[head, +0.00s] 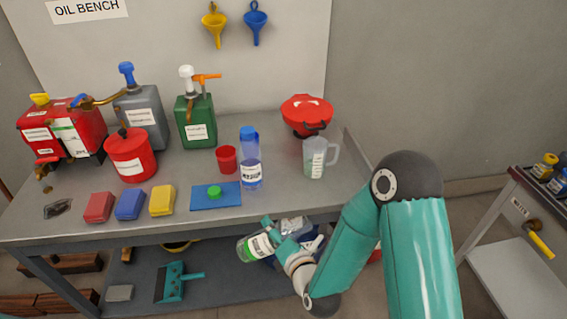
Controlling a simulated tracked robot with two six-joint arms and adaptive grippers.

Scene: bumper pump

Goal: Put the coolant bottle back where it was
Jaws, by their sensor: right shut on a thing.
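A clear bottle with green liquid and a white and green label (256,247), which I take for the coolant bottle, is tilted over on its side just in front of the bench's front edge. My right gripper (271,236) is shut on it. The label is too small to read, and the gripper and arm hide the bottle's right end. My left gripper is not in view.
Pump cans stand at the back left. The bench's right front is clear.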

